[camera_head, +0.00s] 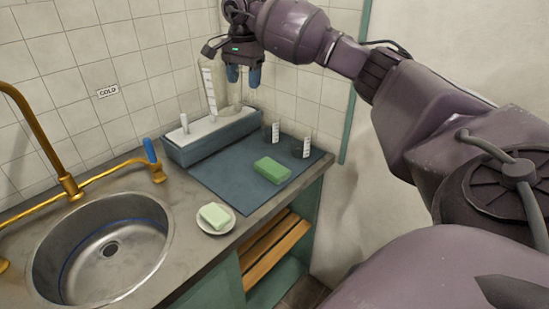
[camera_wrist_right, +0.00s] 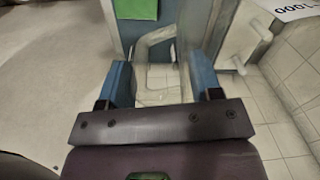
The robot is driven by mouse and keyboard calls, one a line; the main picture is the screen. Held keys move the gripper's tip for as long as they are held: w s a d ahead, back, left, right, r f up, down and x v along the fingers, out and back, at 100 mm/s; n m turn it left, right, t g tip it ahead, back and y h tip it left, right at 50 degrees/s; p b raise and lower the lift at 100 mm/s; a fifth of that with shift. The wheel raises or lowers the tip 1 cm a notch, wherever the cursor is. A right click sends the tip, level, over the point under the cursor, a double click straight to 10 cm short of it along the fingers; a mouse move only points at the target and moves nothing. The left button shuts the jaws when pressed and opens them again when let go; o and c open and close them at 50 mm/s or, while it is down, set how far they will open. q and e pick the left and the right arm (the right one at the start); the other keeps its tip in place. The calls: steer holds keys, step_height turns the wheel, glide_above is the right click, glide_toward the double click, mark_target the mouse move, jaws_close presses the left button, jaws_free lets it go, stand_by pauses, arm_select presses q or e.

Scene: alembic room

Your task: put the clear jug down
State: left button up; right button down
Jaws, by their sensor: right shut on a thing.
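My right gripper (camera_head: 242,74) points down over the back of the counter, with blue fingers. In the right wrist view the same gripper (camera_wrist_right: 162,85) is shut on the clear jug (camera_wrist_right: 158,72), which shows faintly between the fingers with its looped handle. In the head view the clear jug (camera_head: 232,103) is hard to make out below the fingers, near the pale rack. Whether its base touches anything cannot be told. My left gripper is not in view.
The white-topped rack (camera_head: 212,128) stands at the back, with a tall graduated cylinder (camera_head: 209,88) close by the gripper. The blue mat (camera_head: 225,178) holds a green sponge (camera_head: 272,169) and two small beakers (camera_head: 303,150); its front left is clear.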

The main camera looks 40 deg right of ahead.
mark_target(251, 101)
steer(key=shift+s+d+f+m, duration=0.1)
steer(key=shift+s+d+m, duration=0.35)
steer(key=shift+s+m, duration=0.15)
steer(key=shift+m, duration=0.2)
steer(key=shift+a+f+m, duration=0.15)
steer(key=shift+a+m, duration=0.1)
steer(key=shift+m, duration=0.05)
step_height(251, 101, down, 20)
steer(key=shift+d, duration=0.1)
steer(key=shift+c, duration=1.5)
jaws_free()
steer(key=r, duration=1.2)
steer(key=shift+s, duration=0.2)
